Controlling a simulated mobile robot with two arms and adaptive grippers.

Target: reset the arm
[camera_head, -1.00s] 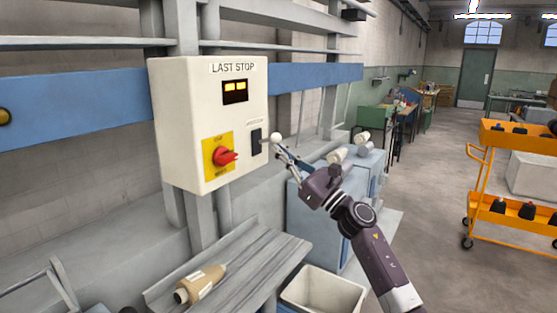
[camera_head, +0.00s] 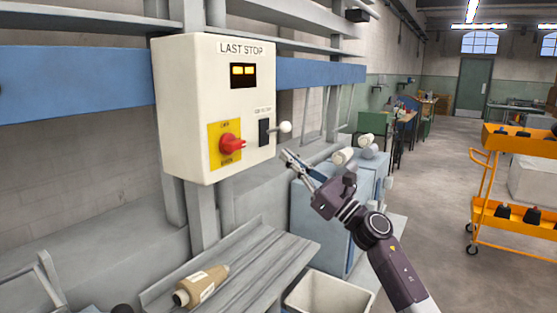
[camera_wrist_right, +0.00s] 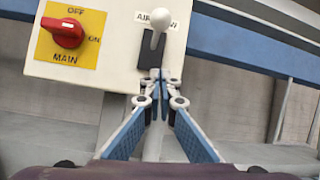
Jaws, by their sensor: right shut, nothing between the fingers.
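My right gripper (camera_head: 288,157) is shut and empty, in front of the control box (camera_head: 205,60) and a little below its white-knobbed lever (camera_head: 285,127). In the right wrist view, its fingertips (camera_wrist_right: 158,76) meet just below the lever (camera_wrist_right: 155,22) as seen there; a gap to the lever shows in the head view. The box reads LAST STOP and has a lit amber display (camera_head: 243,75). A red rotary switch (camera_head: 231,143) sits on a yellow plate, also visible in the right wrist view (camera_wrist_right: 68,33). My left gripper is not in view.
A sloping grey tray (camera_head: 245,262) below the box holds a tan cone-shaped bobbin (camera_head: 203,285). A white bin (camera_head: 325,293) stands beside it. Blue-grey cabinets (camera_head: 320,225) are behind my right arm. An orange trolley (camera_head: 510,190) stands at right, with open floor between.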

